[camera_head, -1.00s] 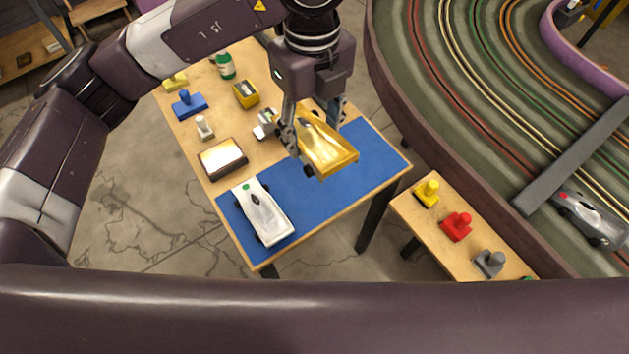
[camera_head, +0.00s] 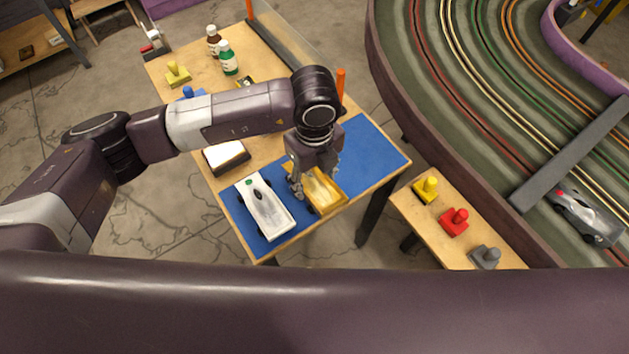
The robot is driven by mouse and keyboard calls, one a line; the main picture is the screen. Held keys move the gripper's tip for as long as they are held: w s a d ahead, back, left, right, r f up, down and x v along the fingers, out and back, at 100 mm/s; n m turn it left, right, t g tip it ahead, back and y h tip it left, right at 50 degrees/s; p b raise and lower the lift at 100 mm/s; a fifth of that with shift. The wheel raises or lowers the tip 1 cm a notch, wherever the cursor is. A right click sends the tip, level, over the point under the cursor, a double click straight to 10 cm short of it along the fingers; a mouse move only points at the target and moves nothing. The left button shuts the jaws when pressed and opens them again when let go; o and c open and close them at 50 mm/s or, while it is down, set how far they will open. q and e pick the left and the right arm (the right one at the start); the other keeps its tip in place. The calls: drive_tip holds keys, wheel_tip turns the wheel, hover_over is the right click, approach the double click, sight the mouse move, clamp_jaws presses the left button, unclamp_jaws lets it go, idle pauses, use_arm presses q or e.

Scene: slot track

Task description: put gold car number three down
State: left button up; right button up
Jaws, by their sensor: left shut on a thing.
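The gold car (camera_head: 324,192) is at the blue mat (camera_head: 371,150) on the wooden table, just right of the white car. My left gripper (camera_head: 315,180) is shut on the gold car from above, its fingers on either side of the body. The car looks low, at or just above the mat; I cannot tell whether it touches. Its far part is hidden under my gripper, and no number is readable. My right gripper is not in view.
A white car (camera_head: 264,207) with a green dot sits on the mat's left part. The mat's right part is clear. A dark-edged pad (camera_head: 227,157) and bottles (camera_head: 228,58) are farther back. A small bench (camera_head: 408,207) with coloured knobbed pieces stands right, beside the slot track (camera_head: 480,90).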

use_arm(q)
wheel_tip(320, 180, down, 2)
drive_tip(key=shift+f, duration=0.1)
drive_tip(key=shift+f, duration=0.2)
drive_tip(key=o, duration=1.3)
drive_tip(key=shift+r, duration=0.1)
drive_tip(key=shift+c, duration=0.2)
